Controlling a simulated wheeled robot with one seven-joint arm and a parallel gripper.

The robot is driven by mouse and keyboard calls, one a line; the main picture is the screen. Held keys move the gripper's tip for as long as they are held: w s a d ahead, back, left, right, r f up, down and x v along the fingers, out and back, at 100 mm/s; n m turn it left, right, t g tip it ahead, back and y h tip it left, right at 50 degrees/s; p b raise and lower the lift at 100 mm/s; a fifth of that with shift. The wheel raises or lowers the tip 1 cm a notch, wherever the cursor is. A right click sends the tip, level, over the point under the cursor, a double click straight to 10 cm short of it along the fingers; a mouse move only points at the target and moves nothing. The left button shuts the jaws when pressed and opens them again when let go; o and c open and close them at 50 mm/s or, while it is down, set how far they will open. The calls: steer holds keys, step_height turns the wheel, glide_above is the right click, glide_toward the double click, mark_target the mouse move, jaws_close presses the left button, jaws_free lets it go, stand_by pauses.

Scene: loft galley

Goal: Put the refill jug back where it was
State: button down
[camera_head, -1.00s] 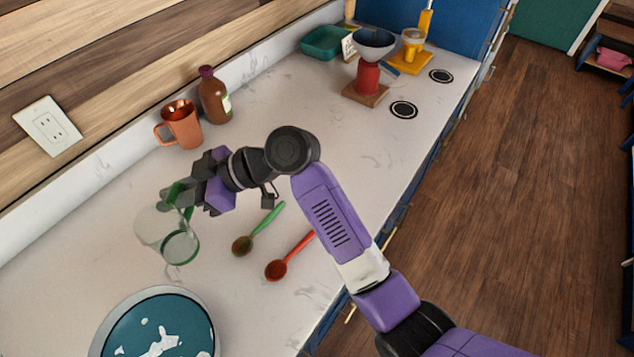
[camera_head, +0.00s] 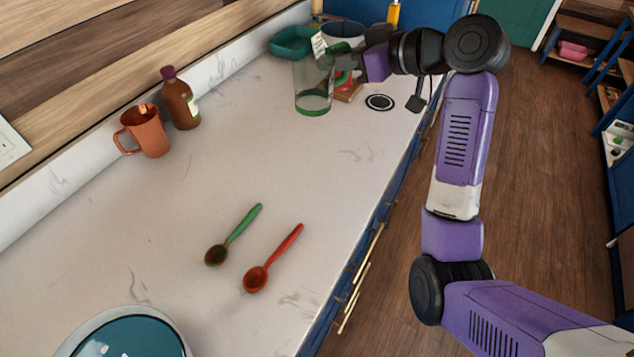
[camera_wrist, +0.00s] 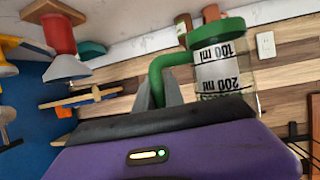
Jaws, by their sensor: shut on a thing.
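The refill jug (camera_head: 313,86) is a clear vessel with a green base and green handle. It is upright in the head view, at the far part of the counter, in front of the red stand with the grey bowl. My gripper (camera_head: 345,64) is shut on its green handle. In the wrist view the jug (camera_wrist: 222,68) shows upside down with its 100 ml and 200 ml marks, and my gripper (camera_wrist: 160,90) meets the handle. I cannot tell whether the jug's base touches the counter (camera_head: 230,160).
A teal tray (camera_head: 291,42) stands near the wall behind the jug. A copper mug (camera_head: 146,131) and brown bottle (camera_head: 180,100) stand left. A green spoon (camera_head: 233,236) and red spoon (camera_head: 273,259) lie in front. A black ring (camera_head: 379,102) marks the counter right of the jug.

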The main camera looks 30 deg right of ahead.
steer(key=shift+m+h, duration=0.4)
steer(key=f, duration=0.6)
steer(key=f+p, duration=0.1)
steer(key=f, duration=0.6)
steer(key=s+f, duration=0.1)
steer(key=f, duration=0.6)
steer(key=shift+d, duration=0.4)
steer(key=shift+f, duration=0.15)
steer(key=shift+f, duration=0.15)
steer(key=c, duration=1.4)
jaws_free()
steer(key=shift+c, duration=0.2)
